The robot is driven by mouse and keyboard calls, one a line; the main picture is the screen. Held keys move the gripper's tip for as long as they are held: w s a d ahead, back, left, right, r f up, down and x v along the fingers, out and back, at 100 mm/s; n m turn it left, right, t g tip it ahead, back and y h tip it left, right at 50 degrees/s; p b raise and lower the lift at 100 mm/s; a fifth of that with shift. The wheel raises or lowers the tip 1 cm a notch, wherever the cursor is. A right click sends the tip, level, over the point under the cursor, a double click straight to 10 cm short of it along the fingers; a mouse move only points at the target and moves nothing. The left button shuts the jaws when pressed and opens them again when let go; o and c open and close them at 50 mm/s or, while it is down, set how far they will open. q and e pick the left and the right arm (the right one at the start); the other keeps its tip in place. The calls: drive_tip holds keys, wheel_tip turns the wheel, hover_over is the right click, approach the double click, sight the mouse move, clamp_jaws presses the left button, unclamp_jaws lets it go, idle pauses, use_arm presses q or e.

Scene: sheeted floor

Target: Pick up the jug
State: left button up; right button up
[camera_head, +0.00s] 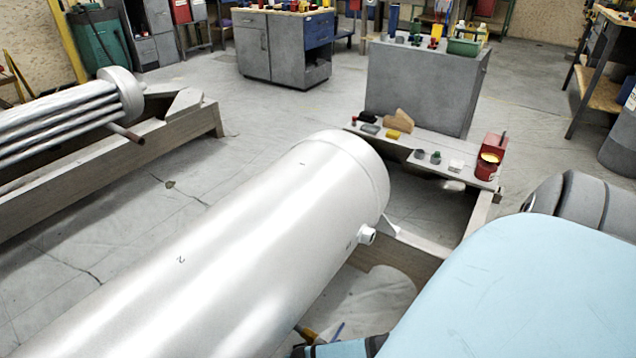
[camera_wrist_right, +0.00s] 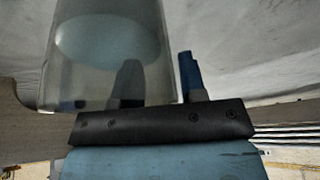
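The jug (camera_wrist_right: 92,45) is a clear, greyish see-through vessel filling the upper left of the right wrist view. My right gripper (camera_wrist_right: 157,72) is at the jug's right side. One blue finger stands outside the jug's right edge. The other shows dark through or against the clear wall, and I cannot tell whether it is inside or behind. The fingers are apart, and no firm contact shows. In the head view, part of my right gripper (camera_head: 330,338) shows at the bottom edge, beside the big cylinder. I cannot make out the jug there. My left gripper is not in view.
A large silver cylinder (camera_head: 220,240) fills the middle on a timber frame (camera_head: 400,255). A low board (camera_head: 440,150) with small parts and a red can (camera_head: 489,160) lies beyond it. Grey cabinets (camera_head: 425,85) stand behind. A tube bundle (camera_head: 60,115) is at left.

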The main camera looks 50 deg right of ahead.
clamp_jaws()
idle(1.2)
